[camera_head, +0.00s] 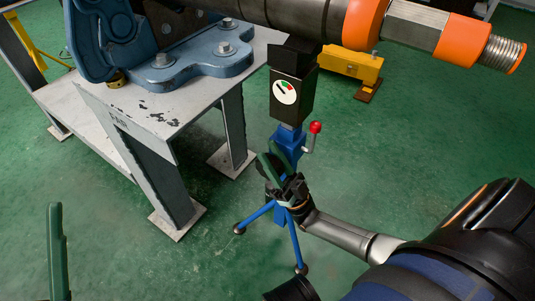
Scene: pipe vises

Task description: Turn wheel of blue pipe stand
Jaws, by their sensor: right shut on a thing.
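The blue pipe stand (287,141) stands on the floor at the middle of the head view. It has a black upper block with a round dial sticker, a small lever with a red knob (316,127), and spread blue legs. My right gripper (272,165) reaches in from the lower right, its green fingers against the stand's body below the lever. It is shut on a part of the stand, most likely the wheel, which the fingers hide. One green finger of my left gripper (57,250) shows at the lower left, away from the stand; its other finger is not clear.
A thick dark pipe with orange bands (365,20) runs above the stand. A grey steel table (160,115) carries a blue vise (185,60) at the upper left. A yellow block (350,66) lies behind. Green floor is open at right and lower left.

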